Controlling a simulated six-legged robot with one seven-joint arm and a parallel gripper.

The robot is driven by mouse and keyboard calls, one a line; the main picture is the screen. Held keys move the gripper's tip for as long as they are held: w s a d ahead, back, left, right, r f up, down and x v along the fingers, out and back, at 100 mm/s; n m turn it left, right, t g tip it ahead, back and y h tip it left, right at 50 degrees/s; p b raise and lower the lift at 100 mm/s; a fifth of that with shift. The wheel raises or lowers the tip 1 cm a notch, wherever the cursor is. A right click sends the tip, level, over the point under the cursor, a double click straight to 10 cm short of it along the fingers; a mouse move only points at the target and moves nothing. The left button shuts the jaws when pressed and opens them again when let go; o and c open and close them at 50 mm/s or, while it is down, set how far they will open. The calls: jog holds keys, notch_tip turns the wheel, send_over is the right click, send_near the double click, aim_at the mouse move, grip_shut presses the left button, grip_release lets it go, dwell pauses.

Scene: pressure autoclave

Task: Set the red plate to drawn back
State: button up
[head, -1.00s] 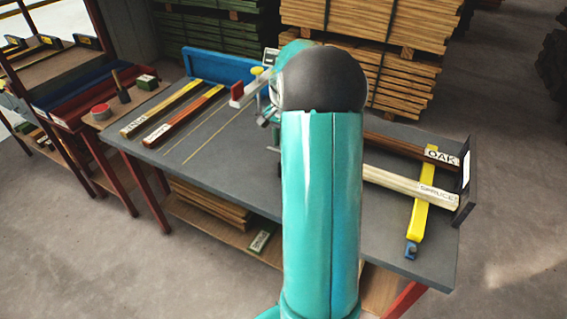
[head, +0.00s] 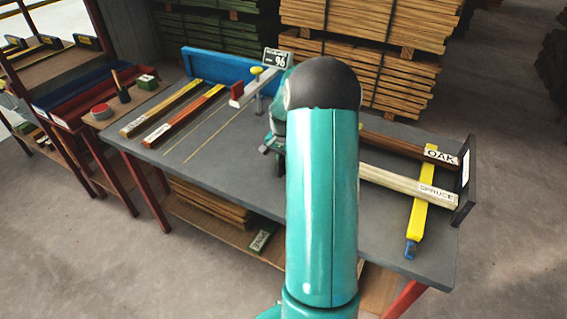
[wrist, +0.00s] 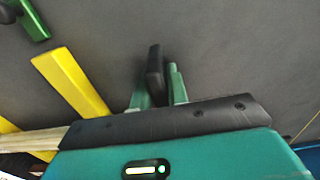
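The red plate (head: 237,90) is small and upright at the left end of a pale grey bar (head: 246,92) near the back of the grey bench. A yellow knob (head: 256,71) sits above the bar. In the head view my gripper (head: 268,149) is partly hidden behind my teal arm, over the bench, nearer than the plate and to its right; I see no contact with the plate. The plate is not visible there.
A sign (head: 277,59) reading 96 stands behind the bar. A blue fence (head: 218,68) runs along the back. Labelled wood strips lie left; oak (head: 441,156) and spruce (head: 437,193) pieces lie right with a yellow bar (head: 421,213). The bench middle is mostly clear.

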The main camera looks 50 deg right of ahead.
grip_shut()
jog(key=w+a, duration=0.1)
jog(key=w, duration=0.5)
jog(key=w+a, duration=0.1)
jog(key=w, duration=0.2)
jog(key=shift+w+a, duration=0.2)
jog(key=shift+a, duration=0.15)
jog(key=shift+w+a+r, duration=0.1)
jog(key=shift+w+a, duration=0.05)
jog(key=shift+w, duration=0.25)
jog(key=shift+o, duration=2.3)
grip_release()
jog(key=shift+w, duration=0.2)
jog(key=shift+o, duration=0.3)
jog(key=shift+s, duration=0.2)
notch_tip(320, 180, up, 14)
